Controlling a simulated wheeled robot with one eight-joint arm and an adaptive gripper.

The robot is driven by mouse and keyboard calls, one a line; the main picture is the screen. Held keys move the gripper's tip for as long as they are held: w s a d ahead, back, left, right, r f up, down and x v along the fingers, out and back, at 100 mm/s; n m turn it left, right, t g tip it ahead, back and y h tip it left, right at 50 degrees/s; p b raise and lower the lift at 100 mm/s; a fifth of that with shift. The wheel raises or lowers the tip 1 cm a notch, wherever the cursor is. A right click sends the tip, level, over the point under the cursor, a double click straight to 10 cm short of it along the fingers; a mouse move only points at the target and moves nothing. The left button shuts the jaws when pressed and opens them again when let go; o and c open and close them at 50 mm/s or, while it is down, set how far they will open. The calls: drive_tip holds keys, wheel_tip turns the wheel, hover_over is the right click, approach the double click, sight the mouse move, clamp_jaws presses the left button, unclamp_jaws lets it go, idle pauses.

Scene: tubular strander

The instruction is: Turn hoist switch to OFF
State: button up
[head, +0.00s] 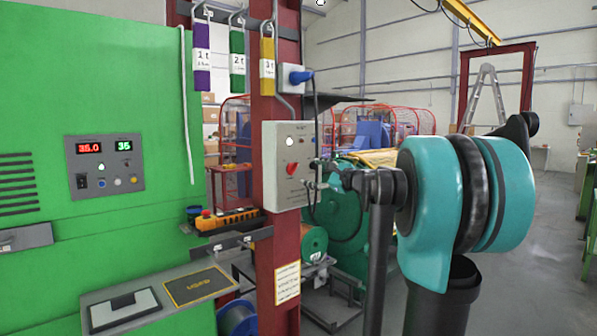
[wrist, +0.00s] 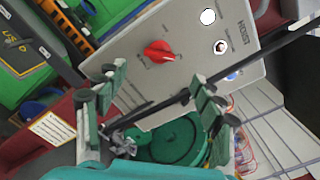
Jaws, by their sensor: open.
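The hoist switch is a red rotary knob (head: 292,168) on the front of a light grey box (head: 283,194) fixed to a dark red post. In the wrist view the knob (wrist: 160,52) lies ahead of my gripper, beyond the fingertips, on the grey panel (wrist: 185,25) marked HOIST. My gripper (wrist: 150,92) is open and empty, its two fingers wide apart and not touching the knob. In the head view my gripper (head: 320,176) is seen edge-on just right of the box. The small print around the knob is too blurred to read.
The dark red post (head: 264,112) carries a blue plug (head: 301,77) and its hanging black cable. Purple, green and yellow slings (head: 267,65) hang above. A green machine cabinet (head: 130,190) stands left. A yellow-orange pendant control (head: 228,221) sits left of the post.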

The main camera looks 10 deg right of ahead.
sight(295, 169)
drive_tip(key=x, duration=0.8)
drive_tip(key=shift+a, duration=0.1)
drive_tip(key=c, duration=1.2)
